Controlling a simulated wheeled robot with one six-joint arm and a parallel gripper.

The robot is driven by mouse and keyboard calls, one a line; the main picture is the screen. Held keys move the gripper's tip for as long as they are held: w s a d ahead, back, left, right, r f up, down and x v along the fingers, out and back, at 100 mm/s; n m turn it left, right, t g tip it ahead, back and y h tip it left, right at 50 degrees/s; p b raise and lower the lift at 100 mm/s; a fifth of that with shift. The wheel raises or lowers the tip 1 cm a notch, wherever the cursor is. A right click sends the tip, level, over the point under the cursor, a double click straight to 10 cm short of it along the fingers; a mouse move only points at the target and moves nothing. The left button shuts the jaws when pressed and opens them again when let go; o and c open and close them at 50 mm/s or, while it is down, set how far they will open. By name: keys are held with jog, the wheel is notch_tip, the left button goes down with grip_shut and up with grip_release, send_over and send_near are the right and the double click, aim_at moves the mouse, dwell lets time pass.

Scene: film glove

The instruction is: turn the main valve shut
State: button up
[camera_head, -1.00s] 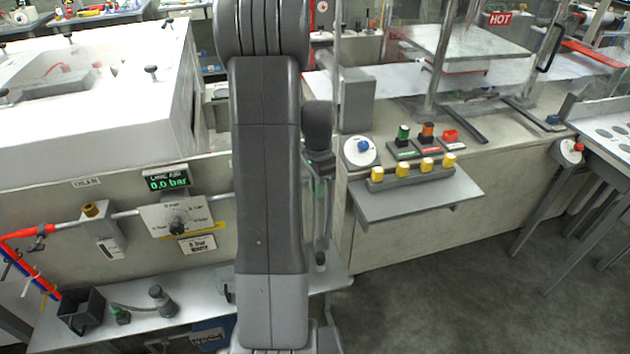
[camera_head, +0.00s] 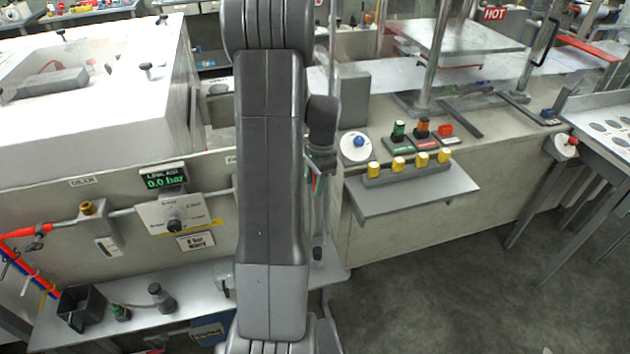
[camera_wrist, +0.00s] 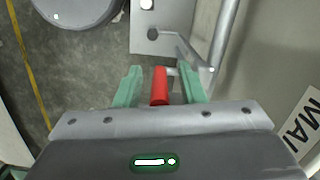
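In the wrist view a red valve handle (camera_wrist: 159,86) stands between the two green fingers of my gripper (camera_wrist: 160,86). A gap shows on each side of the handle, so the fingers are open and not pressed on it. A metal stem and pipe (camera_wrist: 222,38) run just beyond the handle. A label (camera_wrist: 300,128) with the letters "MAI" is partly cut off at the right edge. In the head view my arm hides the gripper and the red handle.
In the head view a display (camera_head: 164,180) reads 0.0 bar above a panel with a black knob (camera_head: 174,225). A low shelf (camera_head: 190,300) holds a black bin (camera_head: 80,308). A button shelf (camera_head: 415,190) juts out right of my arm. Open floor (camera_head: 430,290) lies at lower right.

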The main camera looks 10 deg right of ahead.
notch_tip(320, 180, up, 14)
jog(key=d+b, duration=0.1)
jog(key=shift+w+d+f+b, duration=0.15)
jog(key=shift+d+b, duration=0.15)
jog(key=shift+d, duration=0.05)
dwell(0.4)
jog(key=f, duration=0.4)
jog(key=a+f+p, duration=0.1)
jog(key=f, duration=0.9)
jog(key=shift+s+a, duration=0.2)
jog(key=shift+a, duration=0.15)
jog(key=shift+r, duration=0.1)
jog(key=shift+r, duration=0.1)
